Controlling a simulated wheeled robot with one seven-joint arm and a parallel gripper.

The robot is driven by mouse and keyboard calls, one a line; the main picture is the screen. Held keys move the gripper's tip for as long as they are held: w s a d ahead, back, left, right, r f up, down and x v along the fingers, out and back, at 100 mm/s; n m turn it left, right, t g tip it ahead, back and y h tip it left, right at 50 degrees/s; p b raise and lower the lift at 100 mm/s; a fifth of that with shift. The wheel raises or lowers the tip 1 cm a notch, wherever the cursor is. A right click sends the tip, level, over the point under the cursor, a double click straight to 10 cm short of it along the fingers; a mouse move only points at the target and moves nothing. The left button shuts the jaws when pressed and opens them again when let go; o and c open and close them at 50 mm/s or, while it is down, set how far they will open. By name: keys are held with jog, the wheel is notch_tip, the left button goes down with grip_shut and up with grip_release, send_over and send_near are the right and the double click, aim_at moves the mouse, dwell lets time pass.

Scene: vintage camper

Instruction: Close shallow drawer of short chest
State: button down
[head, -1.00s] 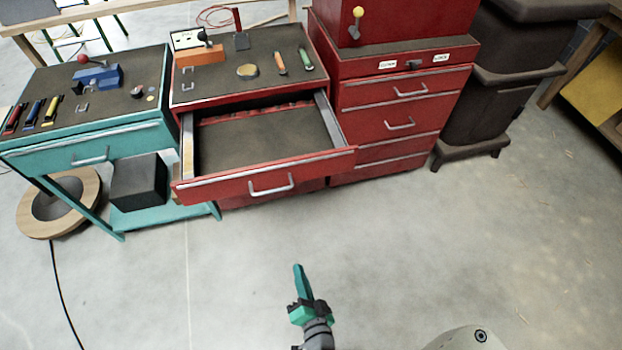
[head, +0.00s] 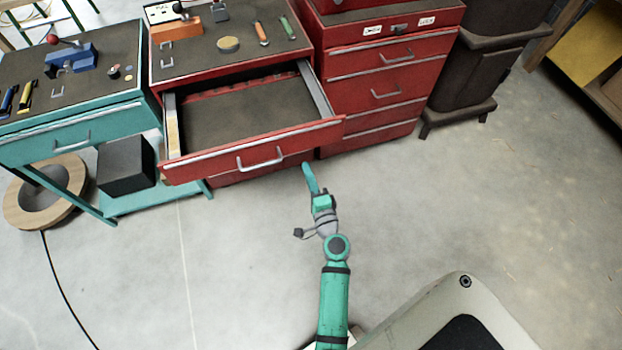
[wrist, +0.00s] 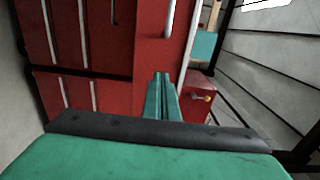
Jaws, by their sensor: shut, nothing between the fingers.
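The short red chest (head: 230,55) stands at the upper middle of the head view with its shallow drawer (head: 250,151) pulled far out. The drawer is empty, and its front has a silver handle (head: 260,158). My gripper (head: 308,178) is shut and empty, in front of the drawer front's right part and to the right of the handle. In the head view I cannot tell if the tip touches the drawer. In the wrist view the shut fingers (wrist: 162,92) point toward red fronts, with a pale handle (wrist: 170,20) beyond them.
A taller red chest (head: 385,80) stands directly right of the short one, its drawers shut. A teal table (head: 75,135) with tools is at the left, with a dark box (head: 126,165) below. A dark stove-like unit (head: 470,70) is farther right. The front floor (head: 450,210) is clear.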

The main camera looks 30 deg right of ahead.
aim_at(296, 142)
jog(key=x, duration=0.8)
jog(key=shift+w+a, duration=0.1)
jog(key=shift+w, duration=0.1)
